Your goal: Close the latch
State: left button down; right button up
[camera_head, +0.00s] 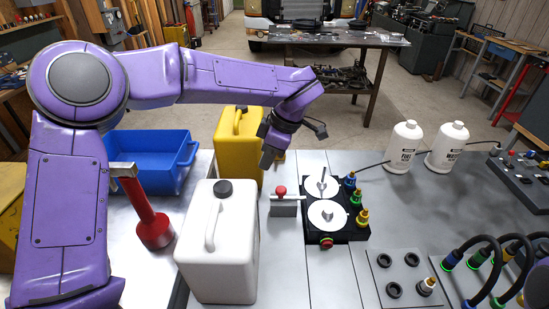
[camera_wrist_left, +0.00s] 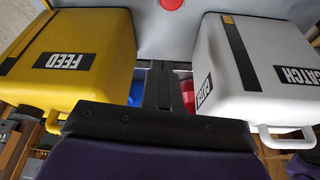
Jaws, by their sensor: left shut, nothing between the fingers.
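A small grey latch (camera_head: 285,205) with a red knob and a horizontal bar stands on the metal bench, just left of the black panel with two white dials. In the left wrist view a red round knob (camera_wrist_left: 171,3) shows at the top edge. My left gripper (camera_head: 268,160) is shut and empty. It points down behind and slightly left of the latch, above the bench and apart from it. Its dark fingers also show in the left wrist view (camera_wrist_left: 158,85). My right gripper is not in view.
A yellow canister (camera_head: 238,148) stands close beside my left gripper, a white canister (camera_head: 219,255) in front. A blue bin (camera_head: 150,160) and a red post (camera_head: 150,222) are at left. The black dial panel (camera_head: 345,235) is right of the latch, with white bottles (camera_head: 404,148) beyond.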

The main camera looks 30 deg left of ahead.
aim_at(273, 198)
pick_arm(q)
jog(key=f, duration=0.2)
jog(key=f+p, duration=0.1)
jog(key=f, duration=0.1)
jog(key=d+f+p, duration=0.1)
jog(key=f, duration=0.2)
jog(key=shift+w+d, duration=0.1)
jog(key=shift+w, duration=0.05)
jog(key=shift+d, duration=0.2)
jog(key=shift+w+f, duration=0.1)
jog(key=shift+a, duration=0.15)
